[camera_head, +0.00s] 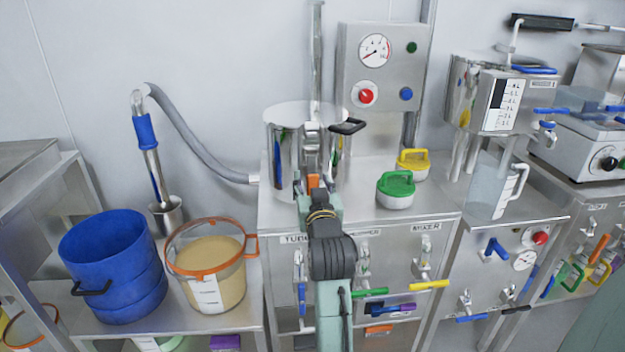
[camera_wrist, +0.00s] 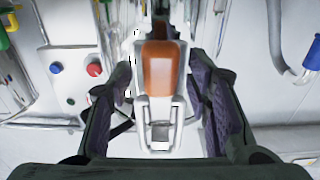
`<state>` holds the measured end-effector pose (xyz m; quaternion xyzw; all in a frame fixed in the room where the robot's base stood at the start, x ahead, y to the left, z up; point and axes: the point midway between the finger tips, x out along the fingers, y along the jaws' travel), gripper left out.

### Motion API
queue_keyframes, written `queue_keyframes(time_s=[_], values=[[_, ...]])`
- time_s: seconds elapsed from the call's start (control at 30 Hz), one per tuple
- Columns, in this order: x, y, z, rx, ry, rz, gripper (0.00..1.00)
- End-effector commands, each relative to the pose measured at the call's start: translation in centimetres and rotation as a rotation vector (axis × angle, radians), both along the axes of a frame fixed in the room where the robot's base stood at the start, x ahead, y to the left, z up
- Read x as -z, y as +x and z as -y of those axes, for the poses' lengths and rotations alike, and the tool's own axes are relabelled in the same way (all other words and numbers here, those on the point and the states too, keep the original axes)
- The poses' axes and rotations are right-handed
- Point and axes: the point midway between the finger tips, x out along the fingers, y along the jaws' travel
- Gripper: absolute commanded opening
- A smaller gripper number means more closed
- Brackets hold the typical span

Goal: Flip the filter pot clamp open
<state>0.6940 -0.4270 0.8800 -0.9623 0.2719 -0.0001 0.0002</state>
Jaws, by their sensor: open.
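The filter pot (camera_head: 284,155) is a shiny steel cylinder with a flat lid and a black handle on the back-left of the middle bench. Its clamp (camera_head: 311,150) is a steel latch on the pot's front with an orange grip. In the wrist view the clamp (camera_wrist: 162,72) stands in the middle, orange grip uppermost, with a steel loop below it. My gripper (camera_head: 314,190) is in front of the pot. In the wrist view my gripper (camera_wrist: 160,88) is open, with a dark finger on each side of the orange grip and gaps visible. My arm partly hides the clamp in the head view.
A green-handled lid (camera_head: 396,190) and a yellow-handled lid (camera_head: 413,164) lie right of the pot. A gauge panel (camera_head: 378,75) stands behind. A blue tub (camera_head: 112,265) and an orange-rimmed bucket (camera_head: 212,270) stand at left. Levers stick out of the bench front (camera_head: 400,245).

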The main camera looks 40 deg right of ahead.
Motion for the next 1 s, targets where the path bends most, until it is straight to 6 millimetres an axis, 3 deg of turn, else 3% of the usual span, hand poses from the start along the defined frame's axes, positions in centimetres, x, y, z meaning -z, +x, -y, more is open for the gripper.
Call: queue_keyframes(time_s=[0.37, 1.0], values=[[0.02, 0.54, 0.26, -0.001, 0.0, 0.0, 0.44], [0.03, 0.51, 0.26, -0.001, 0.0, 0.0, 0.02]])
